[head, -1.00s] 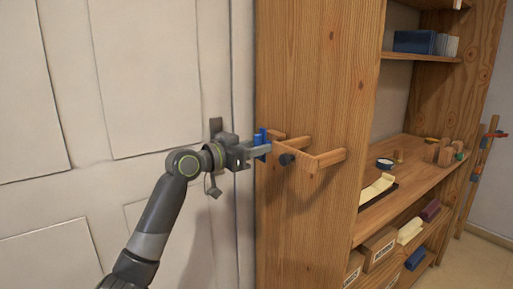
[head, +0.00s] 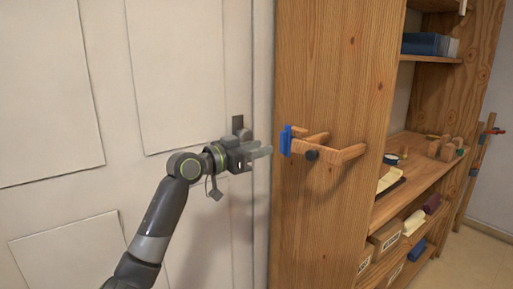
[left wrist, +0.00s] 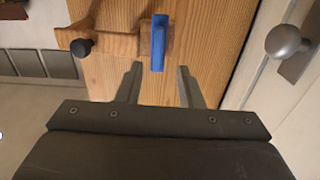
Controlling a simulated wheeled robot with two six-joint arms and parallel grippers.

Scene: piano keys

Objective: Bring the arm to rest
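My left arm (head: 160,225) reaches up from the lower left in front of the white door. My left gripper (head: 264,152) points right, toward the wooden rack (head: 345,153) on the cabinet's side. In the left wrist view its two fingers (left wrist: 159,84) stand apart with nothing between them. A slim blue piece (head: 286,140) sits upright at the left end of the rack, beyond the fingertips and apart from them. It also shows in the left wrist view (left wrist: 158,43). My right gripper is in neither view.
A white panelled door (head: 60,180) stands close behind the arm; its round metal knob (left wrist: 284,41) shows in the left wrist view. A black knob (head: 312,155) is at the rack. Right of the cabinet side (head: 320,225) are shelves with boxes and wooden parts.

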